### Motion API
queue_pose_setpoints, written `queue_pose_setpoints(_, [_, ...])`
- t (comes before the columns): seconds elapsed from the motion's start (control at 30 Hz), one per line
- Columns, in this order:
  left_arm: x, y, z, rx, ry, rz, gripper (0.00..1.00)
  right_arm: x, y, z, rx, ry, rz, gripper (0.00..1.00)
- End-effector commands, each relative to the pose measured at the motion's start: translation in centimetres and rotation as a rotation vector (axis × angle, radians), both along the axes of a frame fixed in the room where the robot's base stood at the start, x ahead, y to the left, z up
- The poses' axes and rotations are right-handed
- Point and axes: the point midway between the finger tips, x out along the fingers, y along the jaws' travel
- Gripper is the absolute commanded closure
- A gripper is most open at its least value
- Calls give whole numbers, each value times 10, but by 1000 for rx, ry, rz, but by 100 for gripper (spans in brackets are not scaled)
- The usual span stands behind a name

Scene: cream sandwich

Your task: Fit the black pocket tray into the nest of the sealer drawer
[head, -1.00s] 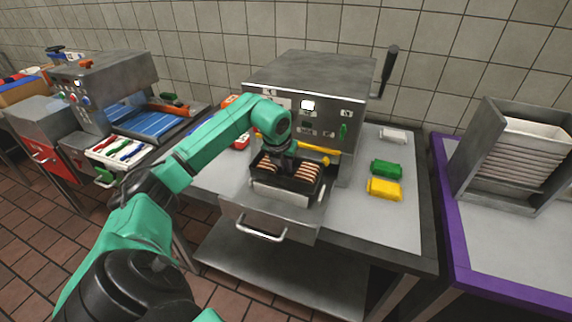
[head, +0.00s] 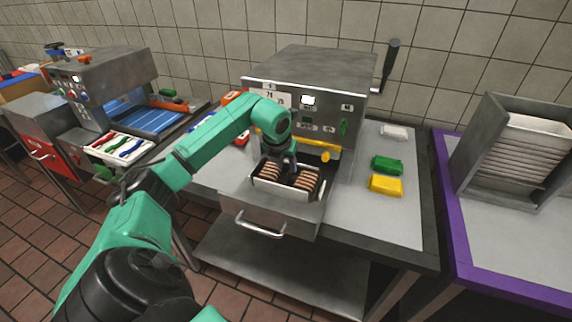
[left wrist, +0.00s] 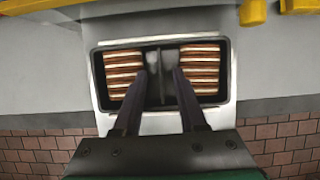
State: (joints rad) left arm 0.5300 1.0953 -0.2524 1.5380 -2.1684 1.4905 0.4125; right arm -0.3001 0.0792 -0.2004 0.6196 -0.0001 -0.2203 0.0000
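The black pocket tray (head: 287,181), filled with rows of brown and cream sandwich cookies, sits low inside the pale-rimmed nest (head: 285,194) of the pulled-out sealer drawer (head: 262,214). In the left wrist view the tray (left wrist: 212,99) lies roughly square within the pale drawer surround (left wrist: 160,123). My left gripper (head: 287,164) points down at the tray's middle. The contact itself is partly hidden. My right gripper is not in view.
The steel sealer (head: 310,75) with a side lever (head: 388,65) stands behind the drawer. Green (head: 387,165) and yellow (head: 386,185) packets lie to its right. A steel rack (head: 515,150) stands on the purple-edged table. A second machine (head: 100,80) is at left.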

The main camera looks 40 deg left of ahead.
Motion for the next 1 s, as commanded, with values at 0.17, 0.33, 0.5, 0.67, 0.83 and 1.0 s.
queue_pose_setpoints(0.17, [-1,0,2,1,0,0,59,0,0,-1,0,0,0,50])
queue_pose_setpoints(0.33, [-11,-3,26,4,-3,-2,59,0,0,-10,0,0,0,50])
queue_pose_setpoints(0.5, [-29,-10,75,3,-7,-1,59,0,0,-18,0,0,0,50])
queue_pose_setpoints(0.67, [-46,-16,115,0,-4,0,59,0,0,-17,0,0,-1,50])
queue_pose_setpoints(0.83, [-54,-19,133,0,0,-1,59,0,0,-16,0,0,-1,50])
queue_pose_setpoints(1.0, [-54,-19,134,0,0,0,59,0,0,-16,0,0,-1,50])
